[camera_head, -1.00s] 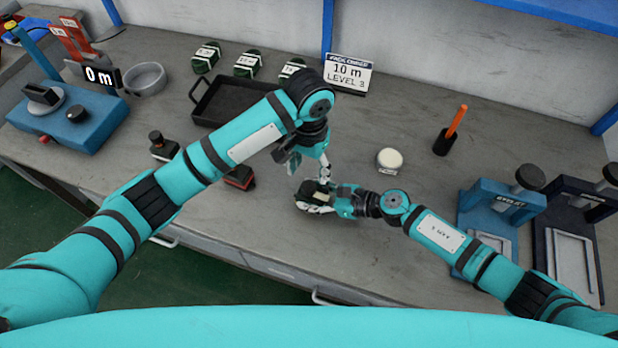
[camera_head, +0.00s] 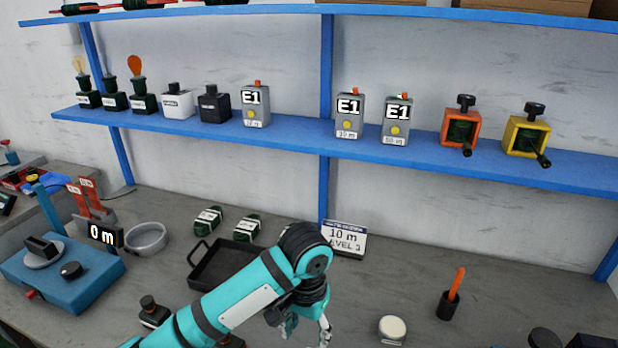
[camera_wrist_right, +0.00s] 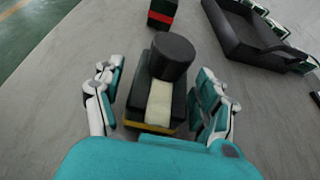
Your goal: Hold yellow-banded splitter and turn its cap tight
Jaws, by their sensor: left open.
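The yellow-banded splitter (camera_wrist_right: 152,123) shows in the right wrist view as a dark block with a pale top label, a yellow stripe low on its near side and a round black cap (camera_wrist_right: 174,57) at its far end. My right gripper (camera_wrist_right: 162,90) has its fingers on either side of the block, with gaps visible, so it looks open around it. In the head view my left gripper (camera_head: 306,328) is at the bottom edge, open, pointing down, partly cut off.
A red-banded black block (camera_wrist_right: 162,14) stands beyond the splitter, left of a black tray (camera_head: 192,282). A white-topped round container (camera_head: 392,328) and a pen holder (camera_head: 447,305) stand to the right. A blue shelf (camera_head: 290,142) with several devices runs above the bench.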

